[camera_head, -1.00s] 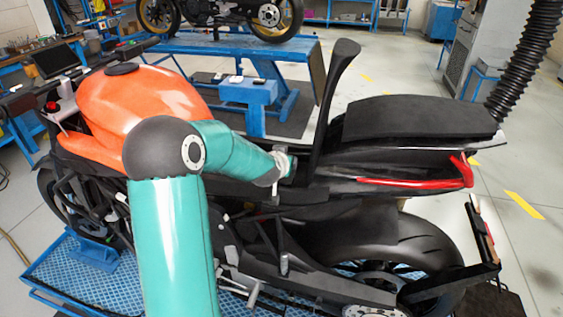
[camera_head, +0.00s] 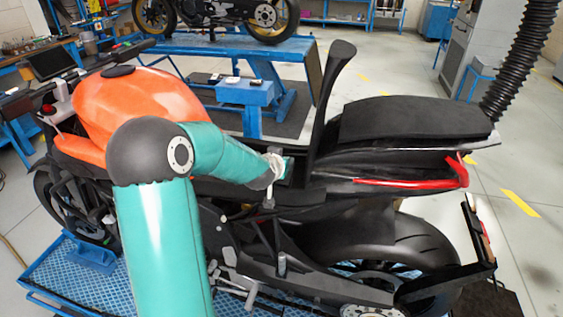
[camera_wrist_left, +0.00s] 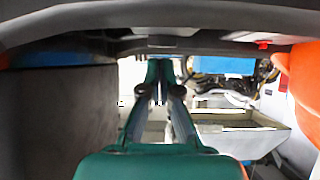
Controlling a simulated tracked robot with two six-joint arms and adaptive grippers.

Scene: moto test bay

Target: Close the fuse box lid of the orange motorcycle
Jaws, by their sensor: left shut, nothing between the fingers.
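The orange motorcycle (camera_head: 136,96) stands side-on, with its orange tank at the left. A tall black panel (camera_head: 335,90) stands upright just ahead of the black tail seat (camera_head: 420,118). My left arm reaches over the bike's middle, and my left gripper (camera_head: 288,168) is at the low area in front of that panel. In the left wrist view the left gripper's fingers (camera_wrist_left: 160,75) are together and empty, pointing away from the camera. I cannot clearly make out the fuse box or its lid; my wrist and the bodywork may hide them. My right gripper is not in view.
A dark edge (camera_wrist_left: 150,25) of bodywork crosses the top of the wrist view. A grey open-topped box shape (camera_wrist_left: 240,132) lies right of the fingers. A blue lift table (camera_head: 230,46) with another motorcycle stands behind. A black hose (camera_head: 520,62) hangs at right.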

